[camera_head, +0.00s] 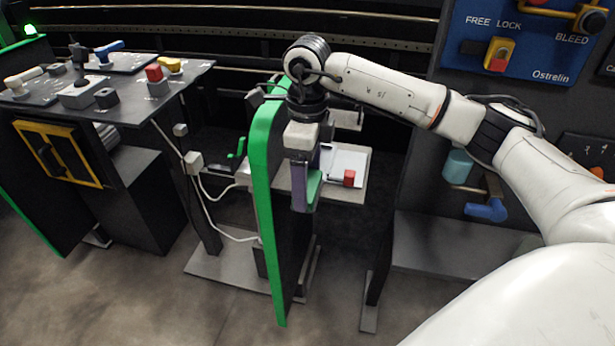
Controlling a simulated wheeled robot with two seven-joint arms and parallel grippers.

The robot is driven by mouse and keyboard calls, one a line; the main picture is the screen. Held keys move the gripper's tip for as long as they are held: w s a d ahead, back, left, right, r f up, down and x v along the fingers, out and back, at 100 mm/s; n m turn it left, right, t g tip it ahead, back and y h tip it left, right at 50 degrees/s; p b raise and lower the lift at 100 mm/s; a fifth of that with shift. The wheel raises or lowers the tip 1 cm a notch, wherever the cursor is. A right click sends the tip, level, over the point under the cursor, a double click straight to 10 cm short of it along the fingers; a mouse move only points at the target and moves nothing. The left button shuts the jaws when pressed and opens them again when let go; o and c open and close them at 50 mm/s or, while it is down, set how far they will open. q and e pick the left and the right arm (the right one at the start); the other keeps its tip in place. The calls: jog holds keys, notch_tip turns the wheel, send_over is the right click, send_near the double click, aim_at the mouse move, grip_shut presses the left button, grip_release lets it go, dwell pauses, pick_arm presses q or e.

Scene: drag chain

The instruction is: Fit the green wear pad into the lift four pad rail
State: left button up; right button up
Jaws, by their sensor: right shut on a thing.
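My right arm reaches in from the right, and its gripper (302,196) points down in the middle of the picture. It is shut on the green wear pad (314,186), which shows as a small green block beside the purple-grey finger. The gripper and pad are just right of a tall dark panel with a bright green edge (262,160), in front of a light bench top. I cannot tell whether the pad touches anything besides the gripper. I cannot make out the lift four pad rail for certain. My left gripper is not in view.
A small red block (349,178) sits on the light bench top (352,160) behind the gripper. A console (180,76) with knobs stands at left. A blue panel (540,40) with a lever is at upper right. Bare floor (160,300) lies in front.

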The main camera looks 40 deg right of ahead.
jog(key=shift+w+d, duration=1.85)
jog(key=shift+d, duration=0.3)
jog(key=shift+w+d, duration=1.8)
jog(key=shift+d, duration=0.3)
dwell(0.7)
jog(key=o, duration=1.5)
jog(key=shift+c, duration=0.2)
notch_tip(320, 180, up, 10)
jog(key=shift+r, duration=0.2)
